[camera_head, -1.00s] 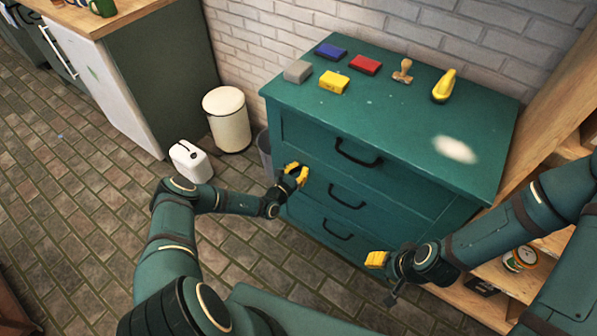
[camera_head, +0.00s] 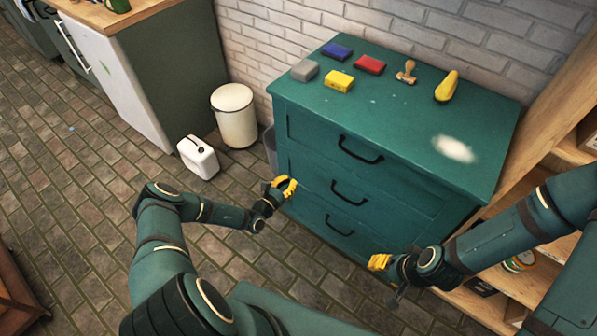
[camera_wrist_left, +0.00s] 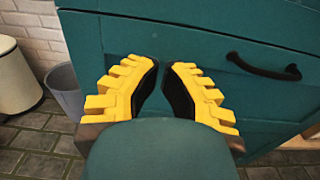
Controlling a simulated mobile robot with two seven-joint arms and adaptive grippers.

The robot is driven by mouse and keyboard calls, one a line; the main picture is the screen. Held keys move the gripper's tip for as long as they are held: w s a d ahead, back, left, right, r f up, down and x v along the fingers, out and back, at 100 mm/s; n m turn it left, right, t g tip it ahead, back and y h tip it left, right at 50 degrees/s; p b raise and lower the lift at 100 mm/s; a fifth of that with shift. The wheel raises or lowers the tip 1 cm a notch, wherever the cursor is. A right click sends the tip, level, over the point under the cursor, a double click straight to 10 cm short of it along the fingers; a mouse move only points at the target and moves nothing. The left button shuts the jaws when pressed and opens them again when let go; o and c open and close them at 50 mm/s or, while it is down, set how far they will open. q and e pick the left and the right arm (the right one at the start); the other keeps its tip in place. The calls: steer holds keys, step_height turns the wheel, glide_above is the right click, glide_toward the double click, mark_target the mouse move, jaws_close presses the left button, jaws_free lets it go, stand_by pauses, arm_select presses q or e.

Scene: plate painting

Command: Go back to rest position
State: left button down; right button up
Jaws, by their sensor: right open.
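My left gripper (camera_head: 284,187) has yellow fingers and is in front of the left side of the green dresser (camera_head: 400,130). In the left wrist view its fingers (camera_wrist_left: 161,85) are apart with nothing between them, and the dresser front (camera_wrist_left: 225,40) lies beyond. My right gripper (camera_head: 378,262) is low in front of the dresser's right part, open, with nothing seen in it. All dresser drawers look shut.
On the dresser top are blue (camera_head: 337,51), red (camera_head: 369,64), yellow (camera_head: 339,81) and grey (camera_head: 304,70) blocks, a wooden stamp (camera_head: 406,72) and a yellow object (camera_head: 447,86). A bin (camera_head: 234,115) and white canister (camera_head: 198,157) stand left. A wooden shelf (camera_head: 478,300) is right.

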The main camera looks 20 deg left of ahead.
arm_select(q)
steer(key=shift+p+v, duration=0.3)
steer(key=shift+v, duration=2.1)
steer(key=s+d+r+m+g+h, duration=0.2)
steer(key=s+d+m+g+h, duration=0.25)
steer(key=d+m+g, duration=0.35)
steer(key=s+d+r+m+g+h, duration=0.35)
steer(key=s+d+m+g, duration=0.2)
steer(key=d, duration=0.55)
steer(key=s+r+m+g+y, duration=0.1)
steer(key=s+m+g+y, duration=0.45)
steer(key=s+m, duration=0.35)
step_height(320, 180, up, 8)
steer(key=a+m+t+y, duration=0.1)
steer(key=m+t+y, duration=0.2)
steer(key=m, duration=0.5)
steer(key=shift+s+r+m, duration=0.2)
steer(key=shift+s+m, duration=0.15)
steer(key=shift+s, duration=0.15)
